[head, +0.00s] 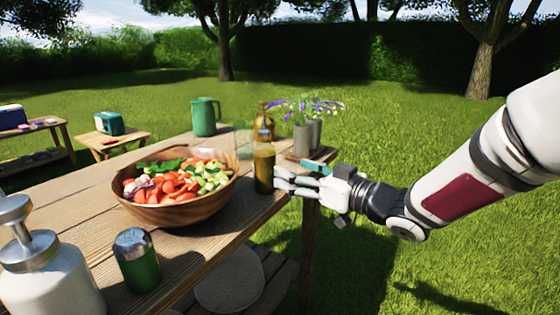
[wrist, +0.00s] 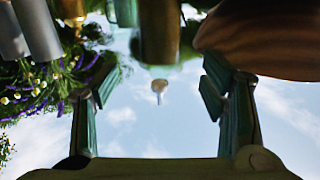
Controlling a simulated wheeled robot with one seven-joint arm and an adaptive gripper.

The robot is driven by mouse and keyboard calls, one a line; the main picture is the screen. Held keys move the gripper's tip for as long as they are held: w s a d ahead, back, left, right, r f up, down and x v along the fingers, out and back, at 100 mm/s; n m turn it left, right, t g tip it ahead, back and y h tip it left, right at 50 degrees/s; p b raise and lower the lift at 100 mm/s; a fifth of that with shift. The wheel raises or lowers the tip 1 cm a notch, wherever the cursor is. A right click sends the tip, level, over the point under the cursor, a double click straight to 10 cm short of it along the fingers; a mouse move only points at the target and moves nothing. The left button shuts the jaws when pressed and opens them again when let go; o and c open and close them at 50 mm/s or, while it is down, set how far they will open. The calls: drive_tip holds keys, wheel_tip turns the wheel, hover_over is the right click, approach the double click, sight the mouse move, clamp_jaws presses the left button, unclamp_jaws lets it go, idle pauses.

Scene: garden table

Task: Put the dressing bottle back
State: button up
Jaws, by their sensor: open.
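The dressing bottle (head: 264,168) stands upright on the wooden table, just right of the salad bowl. It holds a brown-olive dressing and has a narrow top. My gripper (head: 281,180) is at the bottle's right side, level with its lower half, with its fingers pointing left at it. In the wrist view, which is upside down, the open fingers stand apart at left and right. The bottle (wrist: 160,32) shows ahead in the gap between them. I see no grip on it, and cannot tell whether a fingertip touches it.
The salad bowl (head: 180,205) is close left of the bottle. Grey vases with purple flowers (head: 302,138), an amber bottle (head: 264,116) and a green pitcher (head: 205,116) stand behind. A green shaker (head: 136,262) and a white pump bottle (head: 45,272) are in front. The table edge (head: 218,247) runs close by.

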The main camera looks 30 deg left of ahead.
drive_tip(key=shift+v, duration=1.15)
drive_tip(key=w+d+r+m+t+h, duration=0.1)
drive_tip(key=w+d+m+t+h, duration=0.1)
drive_tip(key=d+h, duration=0.35)
drive_tip(key=w+d+r+m+t+h, duration=0.1)
drive_tip(key=w+d+m+t+h, duration=0.15)
drive_tip(key=d, duration=0.65)
drive_tip(key=w+d+m+t+h, duration=0.1)
drive_tip(key=d+m+t+h, duration=0.15)
drive_tip(key=d, duration=0.45)
drive_tip(key=s+d+m+g+h, duration=0.1)
drive_tip(key=s+d+m+h, duration=0.3)
drive_tip(key=d, duration=0.5)
drive_tip(key=s+d+f+m+g+h, duration=0.1)
drive_tip(key=s+d+g+h, duration=0.1)
drive_tip(key=s+d, duration=0.45)
drive_tip(key=s+d+f+m+g+h, duration=0.1)
drive_tip(key=s+d+f+g+h, duration=0.2)
drive_tip(key=s, duration=0.6)
drive_tip(key=s+f+m+g+y, duration=0.2)
drive_tip(key=s+g, duration=0.3)
drive_tip(key=s, duration=1.6)
drive_tip(key=shift+s+d, duration=0.2)
drive_tip(key=shift+r, duration=0.1)
